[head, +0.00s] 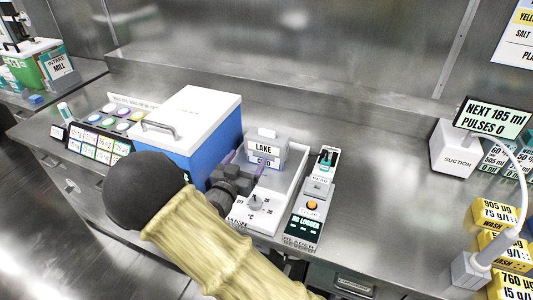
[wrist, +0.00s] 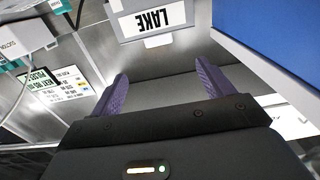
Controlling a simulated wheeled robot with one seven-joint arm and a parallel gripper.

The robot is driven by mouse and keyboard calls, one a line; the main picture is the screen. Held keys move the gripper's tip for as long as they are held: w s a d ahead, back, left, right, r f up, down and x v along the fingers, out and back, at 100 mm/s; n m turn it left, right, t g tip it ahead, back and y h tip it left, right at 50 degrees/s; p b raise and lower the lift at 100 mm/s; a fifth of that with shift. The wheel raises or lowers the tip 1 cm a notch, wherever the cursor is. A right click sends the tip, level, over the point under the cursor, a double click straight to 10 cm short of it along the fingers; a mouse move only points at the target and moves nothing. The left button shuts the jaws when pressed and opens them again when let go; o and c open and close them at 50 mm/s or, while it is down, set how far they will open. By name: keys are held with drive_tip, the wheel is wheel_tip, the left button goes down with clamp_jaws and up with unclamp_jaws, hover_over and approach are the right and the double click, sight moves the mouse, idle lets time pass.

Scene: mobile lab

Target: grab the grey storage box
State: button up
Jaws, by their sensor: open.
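The grey storage box (head: 265,148) stands on the counter in the head view, at the back end of a white tray-like unit, with a label reading LAKE. In the wrist view the box (wrist: 133,27) is at the top centre, its label upside down. My gripper (head: 240,165) is just in front of the box in the head view. In the wrist view my gripper (wrist: 162,76) shows two purple fingers spread apart with nothing between them. The box lies beyond the fingertips, and no contact shows. My arm hides part of the unit below it.
A blue cooler with a white lid (head: 190,125) stands close on the left of my gripper. The white unit with a knob (head: 267,213) and a reader device (head: 311,210) are to the right. A suction box (head: 457,147) stands farther right. A steel wall is behind.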

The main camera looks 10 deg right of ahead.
sight(267, 133)
drive_tip(key=shift+w+d, duration=0.1)
drive_tip(key=shift+w, duration=0.05)
drive_tip(key=p+x, duration=0.1)
drive_tip(key=x, duration=1)
drive_tip(key=shift+w+d, duration=0.25)
drive_tip(key=shift+w, duration=0.1)
drive_tip(key=shift+p+x, duration=0.8)
drive_tip(key=shift+x, duration=1.85)
drive_tip(key=shift+d+f, duration=0.1)
drive_tip(key=shift+s+d, duration=0.1)
drive_tip(key=shift+s, duration=0.05)
